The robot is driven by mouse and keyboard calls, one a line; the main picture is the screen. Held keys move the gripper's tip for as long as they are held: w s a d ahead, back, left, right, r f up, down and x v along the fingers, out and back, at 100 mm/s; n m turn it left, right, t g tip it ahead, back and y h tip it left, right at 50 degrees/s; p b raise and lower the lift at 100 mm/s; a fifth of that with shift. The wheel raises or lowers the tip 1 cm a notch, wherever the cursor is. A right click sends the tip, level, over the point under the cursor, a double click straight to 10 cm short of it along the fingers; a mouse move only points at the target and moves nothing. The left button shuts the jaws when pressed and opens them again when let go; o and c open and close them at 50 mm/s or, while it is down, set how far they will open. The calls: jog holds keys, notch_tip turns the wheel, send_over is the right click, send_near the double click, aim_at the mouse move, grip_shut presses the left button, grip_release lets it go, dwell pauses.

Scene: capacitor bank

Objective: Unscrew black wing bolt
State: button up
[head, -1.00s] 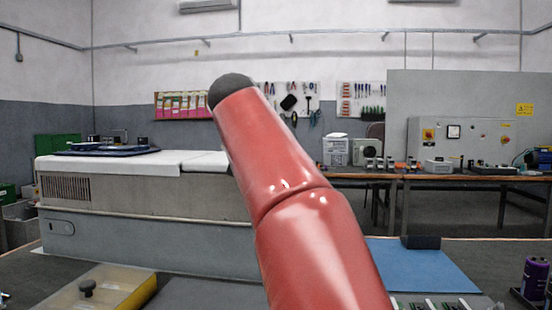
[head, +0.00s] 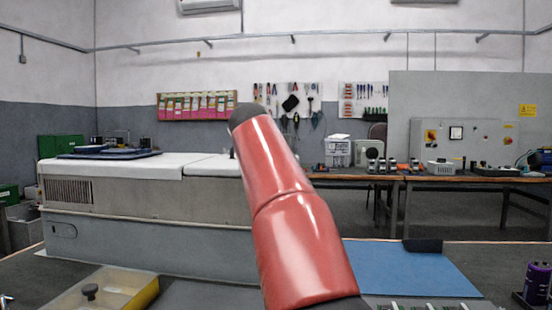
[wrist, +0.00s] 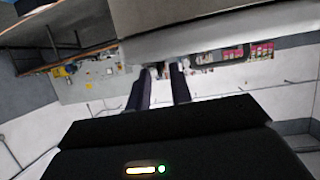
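In the head view my red arm rises through the middle and the gripper is not visible. The wrist view is tilted and looks across the room, with no bolt in it.
A long grey cabinet (head: 150,235) with a white top stands behind the yellow box. A blue mat (head: 410,272) lies to the right, with a black block (head: 423,246) at its back edge. A purple cylinder (head: 537,284) stands at the far right.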

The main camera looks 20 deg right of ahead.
grip_shut()
jog(key=shift+r, duration=0.1)
jog(key=shift+s+d+r+n+t+y+p, duration=0.1)
jog(key=shift+s+d+n+t+y+p, duration=0.1)
jog(key=shift+n+t+y+p, duration=0.25)
jog(key=shift+s+d+n+t+y+p, duration=0.15)
jog(key=shift+n+t+y+p, duration=0.1)
jog(key=shift+n+y, duration=0.3)
jog(key=n+y, duration=0.1)
jog(key=d+n+t+y+p, duration=0.1)
jog(key=shift+y, duration=0.3)
jog(key=n+y, duration=0.2)
jog(key=d+n+y, duration=0.1)
jog(key=n+y, duration=0.2)
jog(key=shift+d+f+t+p, duration=0.1)
jog(key=shift+f+t+p, duration=0.1)
jog(key=shift+t+p, duration=0.15)
jog(key=n+g+y, duration=0.1)
jog(key=n+y, duration=0.1)
jog(key=d+n+y, duration=0.1)
jog(key=n+y, duration=0.1)
jog(key=y, duration=0.1)
jog(key=shift+w+f+n+g, duration=0.1)
jog(key=shift+w+n+g, duration=0.1)
jog(key=shift+n+g, duration=0.15)
jog(key=shift+y, duration=0.4)
jog(key=shift+o, duration=0.8)
grip_release()
